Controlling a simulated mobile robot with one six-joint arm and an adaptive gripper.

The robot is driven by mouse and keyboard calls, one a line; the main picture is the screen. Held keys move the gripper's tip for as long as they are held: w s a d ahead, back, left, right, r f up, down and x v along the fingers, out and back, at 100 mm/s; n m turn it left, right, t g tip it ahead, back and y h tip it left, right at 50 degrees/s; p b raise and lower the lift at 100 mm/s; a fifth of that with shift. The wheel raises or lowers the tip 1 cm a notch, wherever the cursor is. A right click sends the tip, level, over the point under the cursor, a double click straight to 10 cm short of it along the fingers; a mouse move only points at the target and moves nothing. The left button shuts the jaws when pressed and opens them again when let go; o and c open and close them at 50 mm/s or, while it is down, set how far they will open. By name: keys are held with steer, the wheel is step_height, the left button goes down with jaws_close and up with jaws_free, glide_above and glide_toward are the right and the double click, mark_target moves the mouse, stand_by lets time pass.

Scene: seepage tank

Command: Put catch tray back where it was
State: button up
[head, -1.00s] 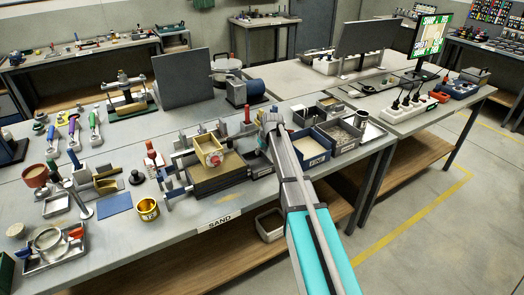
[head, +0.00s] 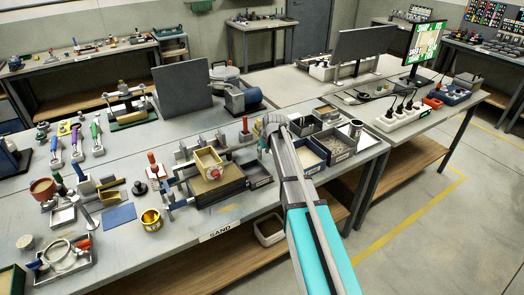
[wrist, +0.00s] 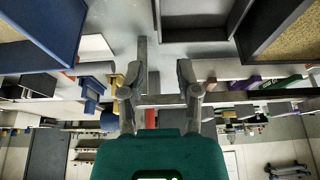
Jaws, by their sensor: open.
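A shallow dark grey tray (head: 259,175), which looks like the catch tray, sits on the bench between the sand-filled tank (head: 216,193) and the blue bin (head: 302,163). It also shows at the top of the wrist view (wrist: 195,36), where it looks empty. My gripper (wrist: 159,75) is open, with nothing between its fingers, and is apart from the tray. In the head view my own arm hides the fingers. A wooden box with a red-marked front (head: 210,163) stands on the tank.
A pale tray (head: 270,230) lies on the lower shelf. More bins (head: 335,145) and a metal cup (head: 355,129) stand right of my arm. A gold cup (head: 151,220) and a blue mat (head: 118,216) lie left of the tank. The bench's front edge is close.

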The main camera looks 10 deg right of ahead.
steer(key=shift+p+v, duration=1.85)
steer(key=shift+v, duration=0.45)
steer(key=s+a+m+g, duration=0.1)
steer(key=s+a+g, duration=0.1)
steer(key=s, duration=1.3)
steer(key=s+a+f+m+g+h, duration=0.1)
steer(key=s+a+m+g, duration=0.1)
steer(key=s, duration=1.3)
steer(key=shift+a+f+m+h, duration=0.2)
steer(key=shift+a+m+h, duration=0.05)
steer(key=shift+m+h, duration=0.05)
steer(key=shift+s, duration=0.1)
